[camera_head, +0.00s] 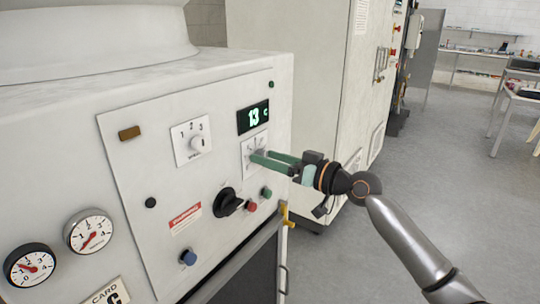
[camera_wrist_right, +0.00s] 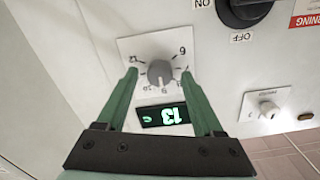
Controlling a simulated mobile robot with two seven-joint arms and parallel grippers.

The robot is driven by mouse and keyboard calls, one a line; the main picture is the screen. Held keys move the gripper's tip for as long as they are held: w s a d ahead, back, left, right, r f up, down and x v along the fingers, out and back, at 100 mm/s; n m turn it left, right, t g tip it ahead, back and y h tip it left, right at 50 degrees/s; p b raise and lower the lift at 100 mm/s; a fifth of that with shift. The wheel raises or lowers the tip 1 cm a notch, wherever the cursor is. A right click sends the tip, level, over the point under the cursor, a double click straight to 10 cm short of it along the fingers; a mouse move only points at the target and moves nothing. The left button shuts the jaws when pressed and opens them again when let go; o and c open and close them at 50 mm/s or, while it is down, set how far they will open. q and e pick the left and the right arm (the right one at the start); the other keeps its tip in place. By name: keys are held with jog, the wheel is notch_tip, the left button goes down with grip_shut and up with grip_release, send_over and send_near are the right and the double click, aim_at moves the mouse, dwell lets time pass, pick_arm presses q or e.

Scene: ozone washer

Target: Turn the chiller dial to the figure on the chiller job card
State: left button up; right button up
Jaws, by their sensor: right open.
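The chiller dial (camera_wrist_right: 160,73) is a grey round knob on a white plate with figures around it, upside down in the right wrist view. In the head view its plate (camera_head: 248,146) sits below the display, and the fingers hide most of the knob. The green display (camera_head: 254,116) reads 13 C; it also shows in the wrist view (camera_wrist_right: 165,115). My right gripper (camera_head: 256,157) is open, its green fingers on either side of the dial (camera_wrist_right: 159,72). I cannot tell whether they touch it. A plate lettered CARD (camera_head: 107,293) is cut off at the bottom edge. My left gripper is out of view.
Beside the dial are a smaller 1-2-3 selector (camera_head: 196,143), a black ON/OFF switch (camera_head: 227,202), a red button (camera_head: 252,205) and a blue knob (camera_head: 188,257). Two gauges (camera_head: 90,232) are at the lower left. A tall cabinet (camera_head: 305,75) stands behind; open floor lies right.

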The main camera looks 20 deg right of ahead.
jog(key=shift+w, duration=0.1)
jog(key=shift+c, duration=0.3)
grip_shut()
